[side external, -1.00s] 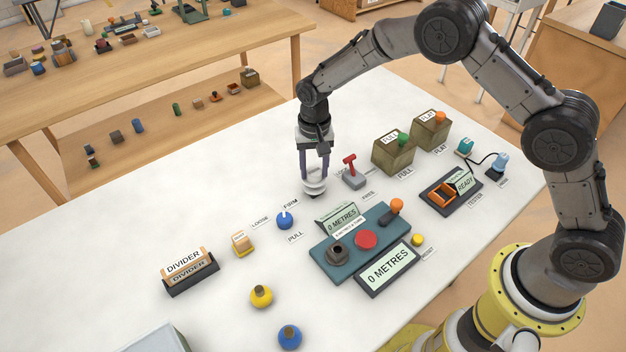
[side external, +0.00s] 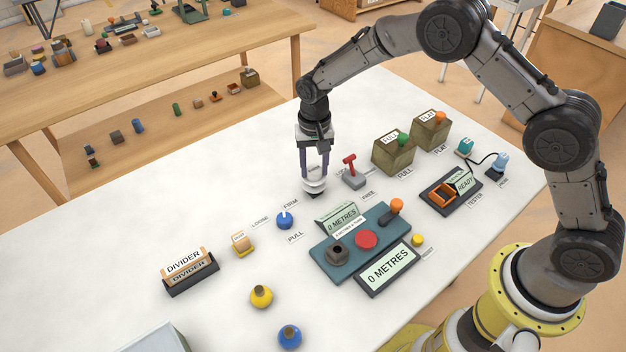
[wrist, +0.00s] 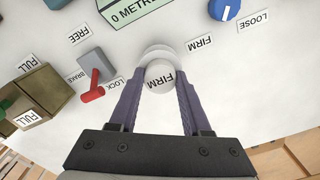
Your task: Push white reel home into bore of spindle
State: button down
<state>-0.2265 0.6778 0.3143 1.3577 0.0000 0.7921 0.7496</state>
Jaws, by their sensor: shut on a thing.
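The white reel (side external: 315,185) is between the fingertips of my gripper (side external: 315,178), behind the teal unit. A dark patch shows under the reel; I cannot tell whether the reel touches the table. A dark round socket with a bore, seemingly the spindle (side external: 337,252), stands on the left of the teal unit (side external: 352,247). The reel is apart from it, and the bore looks empty.
The teal unit also bears a red button (side external: 366,239) and an orange-topped lever (side external: 396,206). A red-handled brake lever (side external: 350,170) stands close right of my gripper. A blue FIRM/LOOSE knob (side external: 284,220) is to the left. Yellow (side external: 261,296) and blue (side external: 290,337) reels stand in front.

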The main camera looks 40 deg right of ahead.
aim_at(314, 169)
jog(key=shift+r, duration=0.5)
jog(key=shift+r, duration=1.35)
jog(key=shift+f, duration=0.1)
jog(key=s+a+r, duration=0.4)
jog(key=s, duration=0.5)
jog(key=s+a+r, duration=0.3)
jog(key=s+a, duration=0.1)
jog(key=s, duration=0.5)
jog(key=shift+s+r, duration=0.3)
jog(key=shift+r, duration=0.1)
jog(key=shift+f, duration=0.1)
jog(key=shift+f, duration=2.8)
